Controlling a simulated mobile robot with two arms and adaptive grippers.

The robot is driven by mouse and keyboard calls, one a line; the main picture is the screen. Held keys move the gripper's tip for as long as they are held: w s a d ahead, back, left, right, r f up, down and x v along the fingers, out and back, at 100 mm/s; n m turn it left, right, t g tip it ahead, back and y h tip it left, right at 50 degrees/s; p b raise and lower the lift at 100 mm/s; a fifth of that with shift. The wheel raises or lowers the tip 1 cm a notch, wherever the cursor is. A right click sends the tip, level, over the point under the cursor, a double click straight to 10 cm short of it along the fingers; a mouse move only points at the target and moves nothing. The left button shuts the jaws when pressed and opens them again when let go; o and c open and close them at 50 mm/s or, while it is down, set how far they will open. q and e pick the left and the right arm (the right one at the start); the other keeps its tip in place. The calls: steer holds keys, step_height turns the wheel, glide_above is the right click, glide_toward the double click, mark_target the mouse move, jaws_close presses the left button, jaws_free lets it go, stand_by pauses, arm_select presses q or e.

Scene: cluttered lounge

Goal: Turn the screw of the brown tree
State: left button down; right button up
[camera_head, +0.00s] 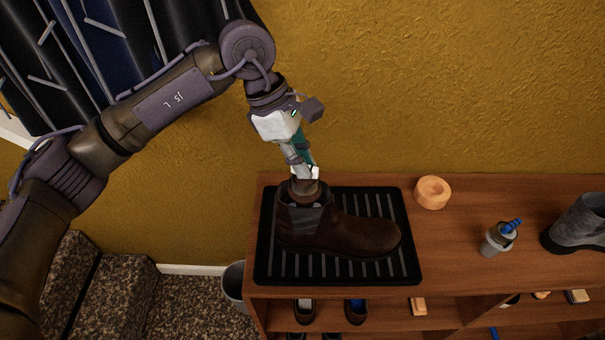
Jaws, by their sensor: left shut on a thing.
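A dark brown ankle boot (350,234) with a grey elastic side panel stands on a black ribbed tray, its toe to the right. The top of a brown tree (304,188) shows in the boot's opening. My left gripper (306,174) comes down from above, slightly tilted, with its fingertips at the top of the tree. It is shut on the tree's screw, which is mostly hidden between the fingers. My right gripper is not in view.
The black tray (268,262) lies on the left end of a wooden shoe cabinet (450,262). To the right are a round tan tin (432,192), a grey bottle with a blue top (497,239) and a grey boot (580,228). Shoes stand on the shelf below; a mustard wall rises behind.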

arm_select(q)
steer(key=shift+m, duration=0.3)
steer(key=c, duration=1.2)
jaws_free()
steer(key=v, duration=1.2)
steer(key=shift+w, duration=0.2)
